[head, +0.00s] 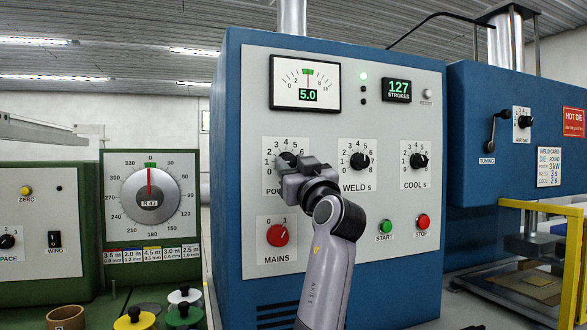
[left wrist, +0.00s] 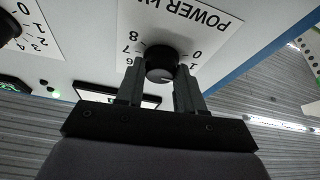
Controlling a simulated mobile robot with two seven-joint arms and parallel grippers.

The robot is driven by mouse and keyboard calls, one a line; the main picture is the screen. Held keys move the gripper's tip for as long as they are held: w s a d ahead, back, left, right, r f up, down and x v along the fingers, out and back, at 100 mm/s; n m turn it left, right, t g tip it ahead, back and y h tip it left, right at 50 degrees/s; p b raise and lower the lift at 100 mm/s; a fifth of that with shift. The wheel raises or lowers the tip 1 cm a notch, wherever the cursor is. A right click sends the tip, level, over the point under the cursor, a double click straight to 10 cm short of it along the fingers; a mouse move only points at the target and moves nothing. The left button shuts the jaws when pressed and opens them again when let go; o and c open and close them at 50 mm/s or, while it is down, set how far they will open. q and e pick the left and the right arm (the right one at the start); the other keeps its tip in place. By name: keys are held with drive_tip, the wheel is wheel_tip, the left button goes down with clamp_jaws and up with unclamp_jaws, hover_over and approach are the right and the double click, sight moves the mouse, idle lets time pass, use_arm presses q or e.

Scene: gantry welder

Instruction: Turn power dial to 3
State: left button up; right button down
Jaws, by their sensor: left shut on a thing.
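The power dial (head: 286,158) is a black round knob on the white POWER plate of the blue welder panel, partly hidden in the head view by my left gripper (head: 291,170). In the left wrist view, which shows the label upside down, the two dark fingers of the left gripper (left wrist: 160,78) sit on either side of the power dial (left wrist: 160,62), shut on it. The fingers and knob cover part of the scale, and I cannot tell which number the dial points to. My right gripper is not in view.
The meter (head: 307,83) reads 5.0 beside a green lamp. The WELD dial (head: 360,160) and COOL dial (head: 418,160) are to the right. The red MAINS knob (head: 278,235) is below, and START (head: 385,227) and STOP (head: 422,221) buttons are right of my arm.

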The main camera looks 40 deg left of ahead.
use_arm(q)
drive_tip(key=m+t+h+p, duration=0.1)
drive_tip(key=m+t, duration=0.1)
drive_tip(key=m, duration=0.2)
drive_tip(key=shift+s+r+p, duration=0.1)
drive_tip(key=shift+p, duration=0.2)
drive_tip(key=m+t+h+p, duration=0.1)
drive_tip(key=m+p, duration=0.1)
drive_tip(key=m, duration=0.1)
drive_tip(key=m+t+h+p, duration=0.1)
drive_tip(key=m, duration=0.2)
drive_tip(key=shift+s+a+m+p, duration=0.1)
drive_tip(key=shift+s+m+p, duration=0.05)
drive_tip(key=shift+m+p, duration=0.2)
drive_tip(key=shift+m+t+h+p, duration=0.3)
drive_tip(key=shift+m+t+h, duration=0.3)
drive_tip(key=shift+m, duration=0.45)
drive_tip(key=shift+m+h, duration=0.7)
drive_tip(key=shift+m, duration=0.9)
drive_tip(key=o, duration=1)
drive_tip(key=shift+o, duration=0.2)
drive_tip(key=shift+s, duration=0.1)
